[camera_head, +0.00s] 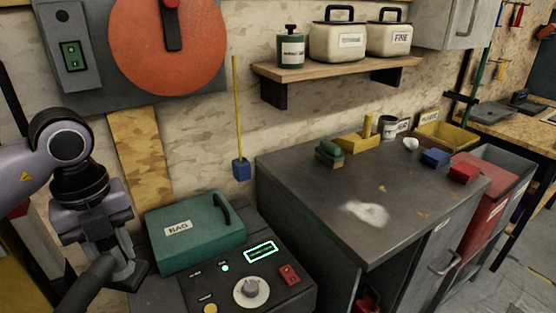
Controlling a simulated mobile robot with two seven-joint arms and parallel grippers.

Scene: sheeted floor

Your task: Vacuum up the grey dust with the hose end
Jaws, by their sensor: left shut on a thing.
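The grey dust (365,214) lies as a pale patch on the dark top of a cabinet (315,180), near its front edge. My left gripper (122,272) is at the lower left, pointing down, beside the green box marked BAG and well to the left of the dust. It is shut on the black hose end (92,288), which slants down out of the picture. The hose end's mouth cannot be made out clearly. My right gripper is not in view.
The green BAG box (195,232) sits behind a control panel with a dial (251,291) and a red switch (290,274). A green block (329,153), yellow block (357,141), blue block (436,157) and red block (464,172) stand on the cabinet. A shelf (335,76) overhangs its back.

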